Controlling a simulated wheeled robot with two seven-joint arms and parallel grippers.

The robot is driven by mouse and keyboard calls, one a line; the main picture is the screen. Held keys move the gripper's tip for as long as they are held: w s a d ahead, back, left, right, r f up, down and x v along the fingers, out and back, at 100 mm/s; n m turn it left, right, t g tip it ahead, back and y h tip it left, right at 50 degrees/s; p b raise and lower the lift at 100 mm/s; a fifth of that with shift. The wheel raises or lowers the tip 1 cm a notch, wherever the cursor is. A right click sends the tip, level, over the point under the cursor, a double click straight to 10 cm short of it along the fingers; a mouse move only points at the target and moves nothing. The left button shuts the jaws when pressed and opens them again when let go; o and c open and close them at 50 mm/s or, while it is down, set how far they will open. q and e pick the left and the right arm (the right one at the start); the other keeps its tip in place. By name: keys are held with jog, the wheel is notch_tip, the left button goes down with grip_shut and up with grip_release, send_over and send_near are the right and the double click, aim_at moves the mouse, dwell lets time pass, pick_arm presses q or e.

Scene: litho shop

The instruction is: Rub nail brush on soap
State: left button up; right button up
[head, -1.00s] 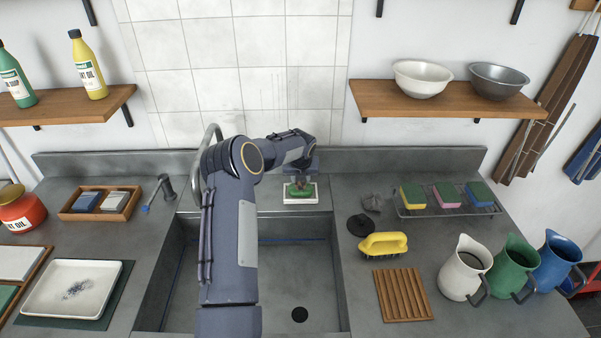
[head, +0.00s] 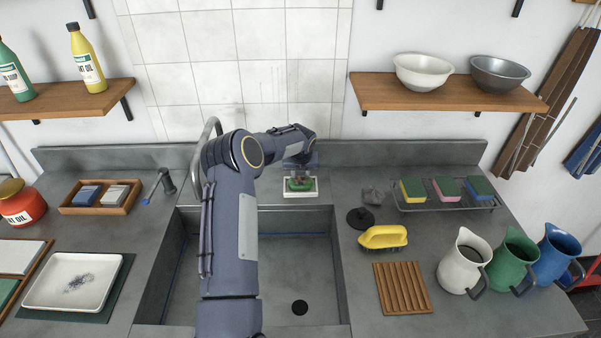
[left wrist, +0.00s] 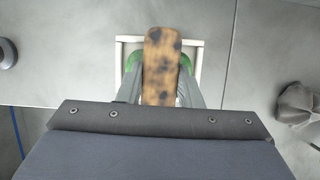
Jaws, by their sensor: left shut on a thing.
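The nail brush (left wrist: 162,65) has a brown wooden back with dark stains. My left gripper (left wrist: 160,92) is shut on it, with one finger on each side. The green soap (left wrist: 187,64) shows on both sides of the brush, beneath it, in a white square dish (left wrist: 199,58). In the head view, my left gripper (head: 299,173) is right over the soap (head: 300,184) and dish (head: 300,194) behind the sink. The bristles are hidden, so I cannot tell whether they touch the soap. My right gripper is not in view.
The sink (head: 285,270) lies in front of the dish, and a faucet (head: 207,135) is behind my arm.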

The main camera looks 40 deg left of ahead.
pick_arm(q)
jog(key=shift+f, duration=0.5)
dwell(1.1)
jog(key=shift+r, duration=0.1)
jog(key=shift+r, duration=3.45)
